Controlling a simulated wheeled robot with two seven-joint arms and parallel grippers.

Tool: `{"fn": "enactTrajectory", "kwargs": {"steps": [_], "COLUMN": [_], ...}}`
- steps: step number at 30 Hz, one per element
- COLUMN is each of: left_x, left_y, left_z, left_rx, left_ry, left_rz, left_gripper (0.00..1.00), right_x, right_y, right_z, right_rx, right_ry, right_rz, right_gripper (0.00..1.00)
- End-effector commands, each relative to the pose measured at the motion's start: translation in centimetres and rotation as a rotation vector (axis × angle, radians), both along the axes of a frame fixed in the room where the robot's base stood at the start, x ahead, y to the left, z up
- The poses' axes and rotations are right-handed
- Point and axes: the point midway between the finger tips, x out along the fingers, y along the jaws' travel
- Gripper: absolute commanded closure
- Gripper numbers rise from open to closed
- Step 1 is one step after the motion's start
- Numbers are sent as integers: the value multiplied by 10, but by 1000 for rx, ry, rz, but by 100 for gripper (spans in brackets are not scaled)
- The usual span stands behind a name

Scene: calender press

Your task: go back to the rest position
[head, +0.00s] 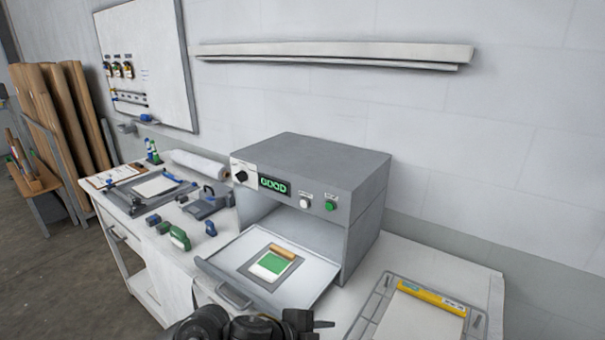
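Dark arm parts of mine show at the bottom edge, in front of the press. They end at the right in short dark prongs, which seem to be my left gripper (317,322). It is cut by the frame edge and I cannot see whether it is open. My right gripper is not in view. The grey press (320,165) has a lit green display (274,186). Its drawer (222,268) is pulled out. On it lies a grey plate (272,281) with a green and white sheet (270,265) and an orange-brown strip (282,251).
A frame with a yellow bar (430,297) lies at the right on the bench (462,262). Several blue, green and dark tools lie left of the press, near a white roll (200,164). A clipboard (108,178) lies at the far left. A whiteboard (165,60) and shelf (330,52) are on the wall.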

Motion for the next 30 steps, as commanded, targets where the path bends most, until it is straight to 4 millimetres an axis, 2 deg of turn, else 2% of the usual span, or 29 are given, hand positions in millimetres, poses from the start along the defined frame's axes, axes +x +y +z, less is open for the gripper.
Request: {"fn": "enactTrajectory", "kwargs": {"steps": [2, 5, 8, 10, 15, 18, 24, 30], "left_x": [-11, -18, -30, -45, -100, -133, -192, -248], "left_y": [4, 28, 67, 101, 181, 213, 259, 294], "left_z": [-2, -8, -25, -43, -86, -104, -124, -133], "left_rx": [-99, -185, -233, -243, -211, -178, -116, -51], "left_ry": [55, 135, 241, 330, 536, 629, 770, 889], "left_rz": [142, 349, 577, 741, 1085, 1220, 1414, 1570], "left_gripper": [67, 67, 67, 67, 67, 67, 67, 67], "right_x": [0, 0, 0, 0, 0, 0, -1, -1], "right_y": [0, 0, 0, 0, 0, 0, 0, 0], "right_z": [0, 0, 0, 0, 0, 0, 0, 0], "right_rx": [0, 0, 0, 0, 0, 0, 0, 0], "right_ry": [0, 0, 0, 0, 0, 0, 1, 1], "right_rz": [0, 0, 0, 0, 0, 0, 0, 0], "right_gripper": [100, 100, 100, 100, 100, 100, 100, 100]}}
